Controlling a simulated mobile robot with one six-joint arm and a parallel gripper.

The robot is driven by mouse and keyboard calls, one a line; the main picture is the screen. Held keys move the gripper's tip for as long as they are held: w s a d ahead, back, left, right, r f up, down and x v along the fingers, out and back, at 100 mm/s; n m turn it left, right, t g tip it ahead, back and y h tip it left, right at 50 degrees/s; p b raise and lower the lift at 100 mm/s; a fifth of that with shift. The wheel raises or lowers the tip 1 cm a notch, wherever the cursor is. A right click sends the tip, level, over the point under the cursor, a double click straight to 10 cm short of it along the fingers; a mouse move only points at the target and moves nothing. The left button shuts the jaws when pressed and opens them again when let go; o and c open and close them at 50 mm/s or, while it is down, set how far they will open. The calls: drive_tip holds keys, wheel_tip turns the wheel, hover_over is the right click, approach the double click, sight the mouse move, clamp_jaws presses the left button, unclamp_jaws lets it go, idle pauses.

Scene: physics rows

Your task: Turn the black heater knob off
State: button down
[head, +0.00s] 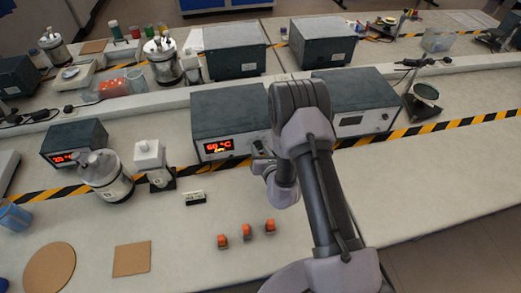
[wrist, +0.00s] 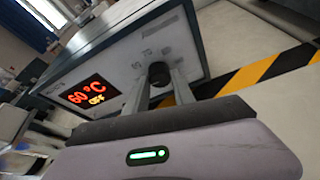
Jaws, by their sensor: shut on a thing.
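The heater is a dark-topped box with a pale front panel (head: 230,110) in the middle of the bench in the head view. Its red display (wrist: 93,92) reads 60 °C in the wrist view, with a smaller yellow word below that looks like OFF. The black knob (wrist: 160,73) sits on the panel right of the display. My gripper (wrist: 161,88) has one finger on each side of the knob and is shut on it. In the head view my gripper (head: 261,152) is at the panel's right side, and my arm hides the knob.
A similar box (head: 352,100) stands to the right, partly behind my arm. Several orange objects (head: 246,231) lie in front. Striped tape (head: 430,128) crosses the bench.

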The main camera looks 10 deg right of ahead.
drive_tip(key=shift+n+h, duration=0.4)
idle(0.3)
drive_tip(key=c, duration=1.1)
unclamp_jaws()
drive_tip(key=shift+o, duration=0.2)
